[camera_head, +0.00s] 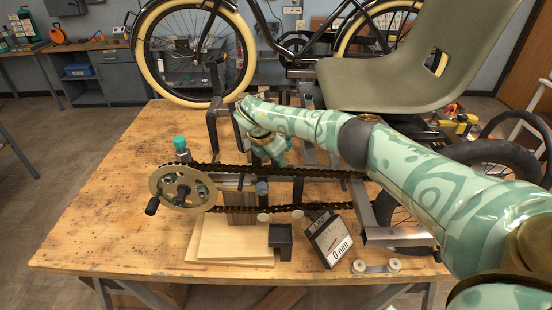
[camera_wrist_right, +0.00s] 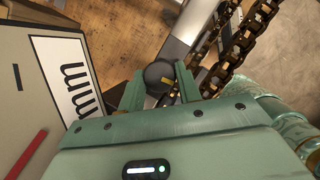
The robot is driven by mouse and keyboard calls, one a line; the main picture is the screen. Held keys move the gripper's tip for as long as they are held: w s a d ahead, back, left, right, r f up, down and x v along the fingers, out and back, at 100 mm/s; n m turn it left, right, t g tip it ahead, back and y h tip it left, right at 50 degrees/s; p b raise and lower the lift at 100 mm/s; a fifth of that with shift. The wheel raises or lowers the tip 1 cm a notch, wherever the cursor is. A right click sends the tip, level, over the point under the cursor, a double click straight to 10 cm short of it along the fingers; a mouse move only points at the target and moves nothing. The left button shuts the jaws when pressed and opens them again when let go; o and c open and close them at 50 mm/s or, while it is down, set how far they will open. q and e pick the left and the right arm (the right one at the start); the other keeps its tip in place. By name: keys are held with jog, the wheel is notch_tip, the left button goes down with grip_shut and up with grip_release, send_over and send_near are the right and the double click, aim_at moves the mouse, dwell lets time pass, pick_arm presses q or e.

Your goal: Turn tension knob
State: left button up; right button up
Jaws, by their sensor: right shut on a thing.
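A dark round knob (camera_wrist_right: 158,74) sits between the fingers of my right gripper (camera_wrist_right: 159,88) in the right wrist view. The fingers press on it from both sides. In the head view my right gripper (camera_head: 279,161) points down behind the upper run of the chain (camera_head: 255,170); its fingertips and the held knob are hard to make out there. My left gripper is not in view.
The chain runs around a crank chainring (camera_head: 182,189) at left. A teal-capped item (camera_head: 180,146) stands behind it. Wooden boards (camera_head: 225,246) and a black block (camera_head: 280,238) lie in front. A grey-green seat (camera_head: 425,62) overhangs at right. The bench's left side (camera_head: 105,215) is clear.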

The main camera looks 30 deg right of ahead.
jog(key=shift+r, duration=0.1)
jog(key=o, duration=0.7)
jog(key=p+v, duration=0.1)
jog(key=v, duration=1.5)
jog(key=shift+a, duration=0.1)
